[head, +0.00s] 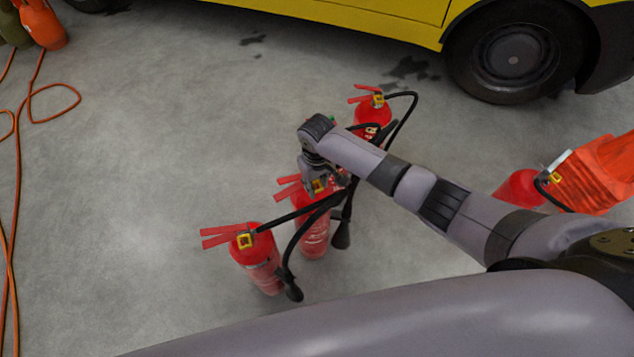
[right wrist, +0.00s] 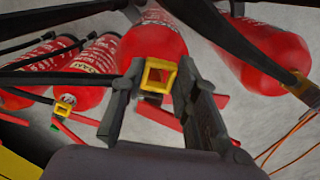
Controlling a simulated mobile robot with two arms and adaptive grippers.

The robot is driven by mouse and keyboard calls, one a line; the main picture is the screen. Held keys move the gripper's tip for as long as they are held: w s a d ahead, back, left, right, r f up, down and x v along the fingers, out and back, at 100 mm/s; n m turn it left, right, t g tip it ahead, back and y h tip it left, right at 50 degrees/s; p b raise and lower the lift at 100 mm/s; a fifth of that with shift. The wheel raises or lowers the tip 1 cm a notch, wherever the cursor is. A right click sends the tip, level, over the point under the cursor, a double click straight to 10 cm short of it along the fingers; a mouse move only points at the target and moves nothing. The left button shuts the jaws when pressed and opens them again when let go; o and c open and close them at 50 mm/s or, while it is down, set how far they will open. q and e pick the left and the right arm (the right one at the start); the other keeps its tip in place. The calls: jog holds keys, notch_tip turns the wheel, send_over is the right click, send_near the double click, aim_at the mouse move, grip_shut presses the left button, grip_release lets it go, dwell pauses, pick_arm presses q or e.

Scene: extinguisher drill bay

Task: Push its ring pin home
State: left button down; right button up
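The ring pin shows as a square yellow ring (right wrist: 158,75) on a red extinguisher (right wrist: 150,45) in the right wrist view. My right gripper (right wrist: 159,70) has one dark finger on each side of the ring, and the ring fills the gap between the fingertips. In the head view my right gripper (head: 326,180) is at the head of the middle extinguisher (head: 312,228), beside its red levers. How deep the pin sits is hidden. My left gripper is not in view.
Other red extinguishers stand close by, one at the front left (head: 258,264) and one behind my arm (head: 372,116), with black hoses between. A red extinguisher (head: 520,188) is beside orange fabric (head: 595,175) at right. A yellow vehicle (head: 390,18) is behind.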

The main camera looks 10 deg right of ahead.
jog(key=o, duration=0.5)
